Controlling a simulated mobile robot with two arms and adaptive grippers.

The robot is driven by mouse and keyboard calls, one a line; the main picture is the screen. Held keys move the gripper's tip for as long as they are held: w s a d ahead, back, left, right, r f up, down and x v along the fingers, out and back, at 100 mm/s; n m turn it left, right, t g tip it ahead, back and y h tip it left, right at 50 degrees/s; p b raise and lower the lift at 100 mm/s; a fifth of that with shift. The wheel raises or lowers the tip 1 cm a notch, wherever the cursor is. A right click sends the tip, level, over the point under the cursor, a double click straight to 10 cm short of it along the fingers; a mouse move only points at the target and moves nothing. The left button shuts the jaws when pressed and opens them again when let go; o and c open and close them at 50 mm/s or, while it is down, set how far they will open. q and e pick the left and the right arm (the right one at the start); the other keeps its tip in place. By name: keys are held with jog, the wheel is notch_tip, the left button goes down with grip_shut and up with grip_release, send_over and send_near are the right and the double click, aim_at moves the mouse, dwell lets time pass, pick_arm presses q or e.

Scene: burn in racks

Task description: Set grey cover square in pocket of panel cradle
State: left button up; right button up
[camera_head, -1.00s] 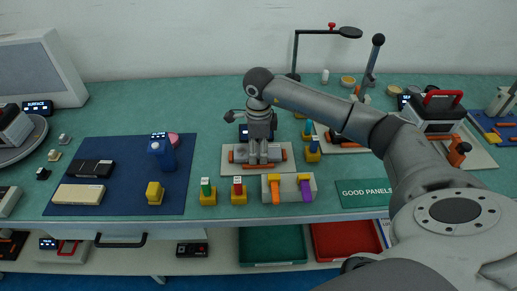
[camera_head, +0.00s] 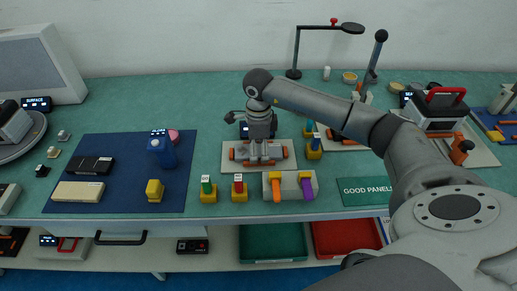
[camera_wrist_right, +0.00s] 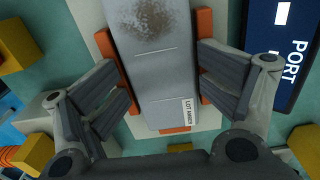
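The grey cover (camera_wrist_right: 152,75), a long plate with a brown stain and a "LOT AMBER" label, lies between the orange guides of the panel cradle (camera_wrist_right: 207,125) in the right wrist view. It looks in line with the guides; whether it sits fully down is unclear. In the head view the cradle (camera_head: 228,166) is mid-bench, with the cover partly hidden by my right gripper (camera_head: 262,156). In the wrist view my right gripper (camera_wrist_right: 168,90) is spread open, its fingers on either side of the cover, near its long edges. My left gripper is out of view.
A dark-screened "PORT" device (camera_wrist_right: 282,55) is close beside the cradle. Yellow-based blocks (camera_head: 208,196) and a cream holder with orange and purple pieces (camera_head: 290,186) stand in front. A blue mat (camera_head: 120,150) lies left, a green "GOOD PANELS" mat (camera_head: 365,191) right.

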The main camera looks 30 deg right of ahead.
notch_tip(320, 180, up, 12)
dwell(0.5)
